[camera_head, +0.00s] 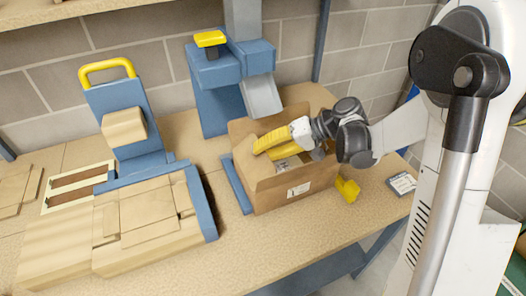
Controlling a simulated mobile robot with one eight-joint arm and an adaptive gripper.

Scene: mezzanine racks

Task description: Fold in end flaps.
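An open brown cardboard box (275,199) stands on the bench right of centre, with a white label on its front side. Cardboard rises at its back left, and its top is at least partly open. My gripper (262,148), with ribbed yellow fingers, reaches in from the right and lies over the box opening, pointing left. The fingers look close together, but their gap and any contact with a flap cannot be made out. Something pale shows inside the box below the fingers. My gripper and wrist hide the right end of the box and part of its inside.
A blue machine (215,75) with a grey chute stands just behind the box. A blue rail (236,185) runs along its left, and a yellow block (347,189) sits at its right. Flat cardboard (150,215) lies left. A small labelled item (402,184) lies right.

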